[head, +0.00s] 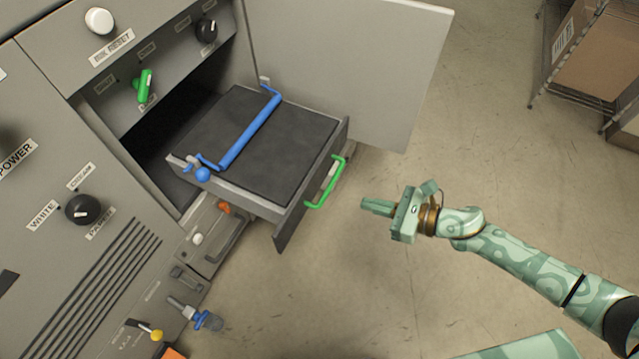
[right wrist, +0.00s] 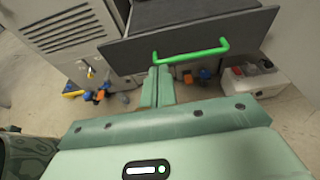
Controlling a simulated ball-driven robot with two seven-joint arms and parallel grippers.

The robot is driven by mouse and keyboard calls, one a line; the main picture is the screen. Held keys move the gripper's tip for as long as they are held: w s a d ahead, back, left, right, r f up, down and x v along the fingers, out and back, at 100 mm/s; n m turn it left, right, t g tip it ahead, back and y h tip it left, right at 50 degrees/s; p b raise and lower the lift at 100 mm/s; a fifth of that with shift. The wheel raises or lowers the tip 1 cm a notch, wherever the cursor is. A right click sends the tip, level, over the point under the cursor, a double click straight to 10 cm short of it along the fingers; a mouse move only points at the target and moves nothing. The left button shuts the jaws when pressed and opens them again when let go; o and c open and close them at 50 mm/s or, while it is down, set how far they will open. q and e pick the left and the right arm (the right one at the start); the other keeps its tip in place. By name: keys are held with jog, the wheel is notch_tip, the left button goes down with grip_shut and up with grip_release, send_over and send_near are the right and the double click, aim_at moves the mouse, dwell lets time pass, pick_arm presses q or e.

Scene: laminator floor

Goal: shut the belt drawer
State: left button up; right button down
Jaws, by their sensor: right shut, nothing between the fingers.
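The belt drawer (head: 283,160) is pulled out of the grey machine, with a dark belt surface on top, a blue bar (head: 250,131) across it and a green handle (head: 326,183) on its front. In the right wrist view the green handle (right wrist: 192,51) crosses the drawer front (right wrist: 240,38) just beyond my fingertips. My right gripper (head: 364,205) is shut and empty, a short way in front of the handle and apart from it in the head view. It also shows in the right wrist view (right wrist: 158,72). My left gripper is not in view.
An open grey door (head: 350,70) stands beside the drawer's far side. The machine front has a green lever (head: 143,86), knobs and a blue valve (head: 206,320) low down. A rack with cardboard boxes (head: 585,45) stands at the upper right. The floor around my right arm is clear.

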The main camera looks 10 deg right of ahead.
jog(key=b, duration=0.2)
send_near(308, 187)
jog(key=f, duration=0.1)
jog(key=x, duration=0.5)
jog(key=shift+w+a+r, duration=0.1)
jog(key=shift+a+r, duration=0.05)
jog(key=shift+r, duration=0.1)
jog(key=shift+w+a, duration=0.3)
jog(key=shift+a, duration=0.15)
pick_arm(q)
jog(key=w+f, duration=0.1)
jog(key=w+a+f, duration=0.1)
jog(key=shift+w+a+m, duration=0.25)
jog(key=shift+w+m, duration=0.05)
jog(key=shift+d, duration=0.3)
